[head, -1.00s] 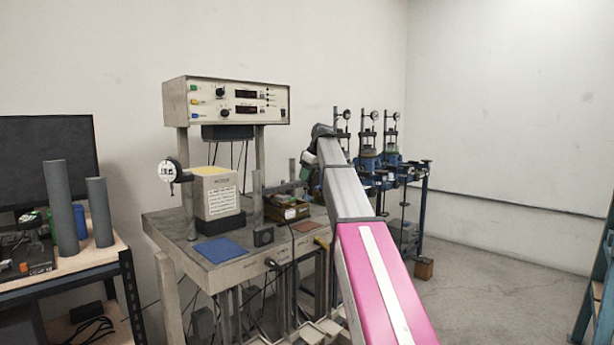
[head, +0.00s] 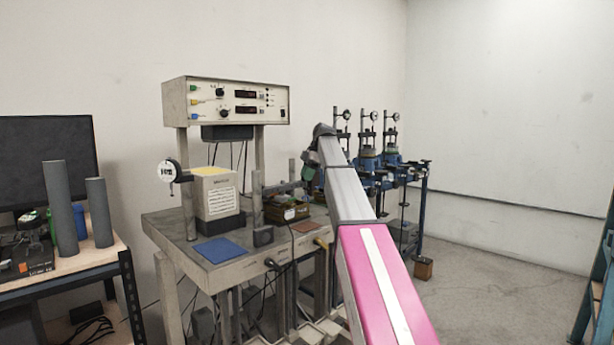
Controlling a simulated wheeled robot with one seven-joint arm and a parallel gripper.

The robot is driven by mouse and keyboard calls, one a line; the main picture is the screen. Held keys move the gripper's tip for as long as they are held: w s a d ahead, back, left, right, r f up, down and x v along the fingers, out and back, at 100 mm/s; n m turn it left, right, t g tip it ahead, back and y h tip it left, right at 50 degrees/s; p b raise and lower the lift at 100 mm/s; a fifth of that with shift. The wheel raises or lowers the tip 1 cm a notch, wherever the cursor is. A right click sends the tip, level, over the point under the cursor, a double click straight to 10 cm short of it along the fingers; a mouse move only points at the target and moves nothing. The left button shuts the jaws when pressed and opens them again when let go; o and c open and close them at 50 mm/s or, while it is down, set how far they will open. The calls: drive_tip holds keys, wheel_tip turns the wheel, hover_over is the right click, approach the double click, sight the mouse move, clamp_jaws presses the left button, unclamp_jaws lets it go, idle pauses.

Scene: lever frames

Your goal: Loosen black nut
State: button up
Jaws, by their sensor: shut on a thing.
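I cannot pick out the black nut in the head view. My arm reaches from the lower right up to an elbow-like bend beside the grey bench (head: 165,228). A dark part of my wrist shows just left of the arm, near the right end of a horizontal bar (head: 285,187) on the bench apparatus. My gripper's fingers are hidden behind my own arm, so what they hold does not show. A brownish box (head: 290,212) sits under the bar, left of my arm.
Blue-framed machines (head: 405,170) stand behind my arm.

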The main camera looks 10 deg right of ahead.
drive_tip(key=shift+n, duration=0.3)
drive_tip(key=o, duration=0.9)
drive_tip(key=shift+o, duration=0.2)
drive_tip(key=shift+r, duration=0.1)
